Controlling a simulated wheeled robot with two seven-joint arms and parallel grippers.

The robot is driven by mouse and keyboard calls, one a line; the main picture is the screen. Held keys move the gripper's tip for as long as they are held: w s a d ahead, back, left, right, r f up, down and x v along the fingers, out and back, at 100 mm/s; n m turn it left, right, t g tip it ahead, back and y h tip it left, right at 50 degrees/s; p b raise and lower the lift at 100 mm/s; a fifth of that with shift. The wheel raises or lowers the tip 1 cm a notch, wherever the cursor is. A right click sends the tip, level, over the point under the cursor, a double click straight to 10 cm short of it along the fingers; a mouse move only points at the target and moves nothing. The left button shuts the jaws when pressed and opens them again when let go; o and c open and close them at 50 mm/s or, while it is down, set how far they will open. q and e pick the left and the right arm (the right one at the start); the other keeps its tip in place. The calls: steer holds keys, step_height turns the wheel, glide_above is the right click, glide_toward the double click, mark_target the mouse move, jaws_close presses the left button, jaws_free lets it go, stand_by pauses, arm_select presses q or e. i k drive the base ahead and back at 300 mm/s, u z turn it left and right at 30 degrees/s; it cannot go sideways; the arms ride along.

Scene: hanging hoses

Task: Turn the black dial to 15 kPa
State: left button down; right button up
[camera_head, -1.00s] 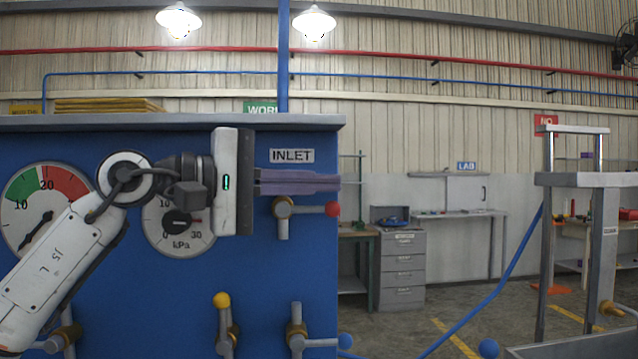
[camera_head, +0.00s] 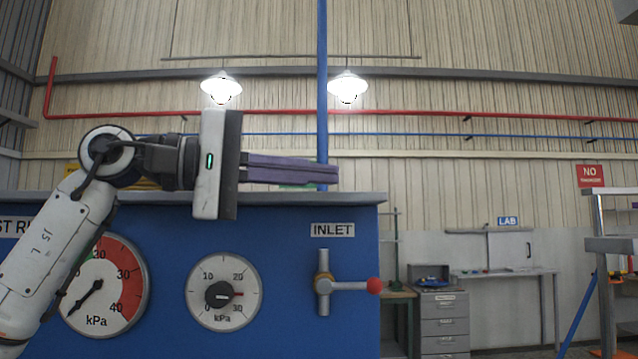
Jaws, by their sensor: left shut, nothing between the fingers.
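The black dial (camera_head: 219,294) sits at the centre of a round white scale on the blue panel (camera_head: 165,235). Its scale (camera_head: 222,265) reads 0 to 30 kPa, and the red pointer points right, between 20 and 30. My left gripper (camera_head: 334,173) is shut and empty, its purple fingers pointing right. In the picture it lies above and right of the dial, across the panel's top edge. The dial is fully visible. My right gripper is not in view.
A larger gauge (camera_head: 104,285) with a red zone is left of the dial, partly hidden by my left arm. A valve (camera_head: 323,283) with a red-knobbed lever stands right of the dial under the INLET sign (camera_head: 332,230). A blue pipe (camera_head: 322,90) rises behind the panel.

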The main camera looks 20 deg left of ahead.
mark_target(218, 294)
steer(key=k, duration=1.5)
